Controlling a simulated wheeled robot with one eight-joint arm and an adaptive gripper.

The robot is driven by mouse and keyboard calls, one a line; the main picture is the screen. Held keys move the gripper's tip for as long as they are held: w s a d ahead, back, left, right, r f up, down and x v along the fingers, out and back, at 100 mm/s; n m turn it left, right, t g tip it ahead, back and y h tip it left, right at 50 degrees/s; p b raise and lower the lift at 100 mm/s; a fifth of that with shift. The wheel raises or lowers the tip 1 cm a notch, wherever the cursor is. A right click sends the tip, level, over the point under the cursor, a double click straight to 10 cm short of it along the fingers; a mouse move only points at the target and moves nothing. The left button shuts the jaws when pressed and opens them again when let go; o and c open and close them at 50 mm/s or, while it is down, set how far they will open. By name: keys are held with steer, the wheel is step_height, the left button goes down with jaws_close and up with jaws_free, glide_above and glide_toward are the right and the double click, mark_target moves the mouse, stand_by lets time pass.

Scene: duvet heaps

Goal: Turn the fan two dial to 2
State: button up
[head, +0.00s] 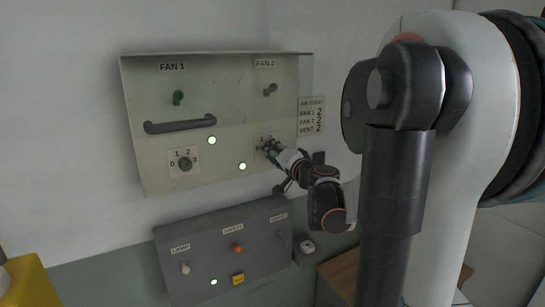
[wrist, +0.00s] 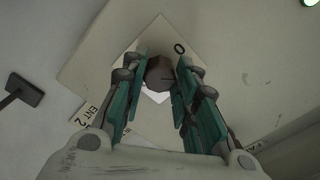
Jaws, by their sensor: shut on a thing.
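The fan two dial is a dark round knob (wrist: 160,73) on a pale square plate (wrist: 150,125), seen in the wrist view between my fingers. A printed 0 shows beside it; its pointer setting cannot be made out. My gripper (head: 270,149) is at the plate under the FAN 2 label (head: 265,63) and is shut on the dial. In the wrist view the gripper (wrist: 162,62) has one teal finger on each side of the knob.
The fan one dial (head: 186,164) is to the left, below a grey bar handle (head: 180,125). A green switch (head: 178,97) and a grey switch (head: 270,90) sit above. A sign (head: 311,116) lists 2 for FAN 2. A grey switch box (head: 205,275) is below.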

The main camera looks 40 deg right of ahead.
steer(key=shift+s+m+b, duration=0.1)
steer(key=shift+m+b, duration=1.75)
steer(key=shift+m, duration=5.55)
steer(key=o, duration=1.1)
steer(key=shift+c, duration=0.2)
steer(key=shift+r, duration=0.1)
